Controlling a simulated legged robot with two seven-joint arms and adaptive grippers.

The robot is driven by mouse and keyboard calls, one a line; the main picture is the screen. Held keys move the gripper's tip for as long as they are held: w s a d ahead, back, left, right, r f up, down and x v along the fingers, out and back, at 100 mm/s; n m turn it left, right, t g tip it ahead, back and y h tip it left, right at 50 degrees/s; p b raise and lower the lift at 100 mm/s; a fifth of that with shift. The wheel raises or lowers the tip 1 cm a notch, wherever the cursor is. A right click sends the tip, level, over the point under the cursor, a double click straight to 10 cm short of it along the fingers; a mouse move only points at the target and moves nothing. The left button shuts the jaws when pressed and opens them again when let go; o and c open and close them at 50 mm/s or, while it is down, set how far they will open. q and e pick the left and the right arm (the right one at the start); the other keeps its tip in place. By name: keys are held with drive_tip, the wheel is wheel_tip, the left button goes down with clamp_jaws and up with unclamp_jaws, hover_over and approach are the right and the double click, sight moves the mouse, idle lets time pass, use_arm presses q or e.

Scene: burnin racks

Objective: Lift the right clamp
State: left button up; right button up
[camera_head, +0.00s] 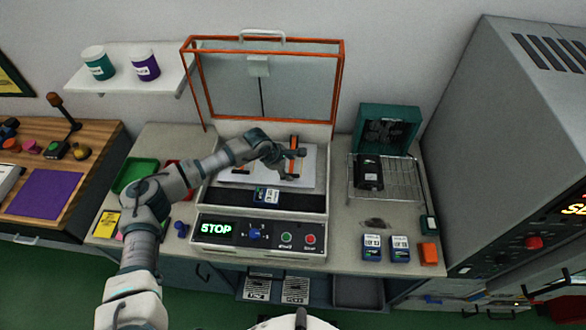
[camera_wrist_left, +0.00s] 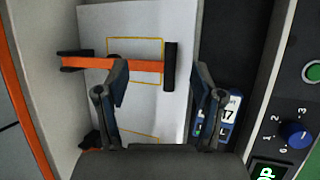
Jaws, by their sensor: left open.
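The right clamp (camera_head: 294,157) is an orange bar with dark ends. It lies across the right part of the white plate (camera_head: 311,178) inside the open machine. In the left wrist view the clamp (camera_wrist_left: 140,65) runs sideways, with a black end piece (camera_wrist_left: 170,67) at its right. My left gripper (camera_head: 285,167) is over the plate, close to the clamp. Its open fingers (camera_wrist_left: 160,85) show on either side of the black end piece in the picture; I cannot tell whether they touch it. My right gripper is out of view.
The machine's orange-framed cover (camera_head: 341,85) stands raised behind. A blue-and-white labelled device (camera_head: 266,195) lies at the plate's front edge. The control panel (camera_head: 262,236) reads STOP. A wire rack (camera_head: 402,181) stands to the right, a green tray (camera_head: 136,174) to the left.

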sight(292, 174)
use_arm(q)
drive_tip(key=x, duration=0.2)
drive_tip(key=shift+d+f, duration=0.2)
drive_tip(key=shift+f, duration=0.05)
drive_tip(key=shift+w+a+f, duration=0.1)
drive_tip(key=shift+w+f, duration=0.1)
drive_tip(key=shift+f, duration=0.1)
drive_tip(key=shift+a+f, duration=0.2)
drive_tip(key=shift+a, duration=0.2)
drive_tip(key=c, duration=0.3)
drive_tip(key=shift+d, duration=0.3)
drive_tip(key=c, duration=0.8)
drive_tip(key=shift+s+r, duration=0.15)
clamp_jaws()
drive_tip(key=shift+s+r, duration=0.1)
drive_tip(key=shift+r, duration=0.05)
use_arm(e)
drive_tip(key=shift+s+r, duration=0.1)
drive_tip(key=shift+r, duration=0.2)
use_arm(q)
drive_tip(key=shift+a, duration=0.1)
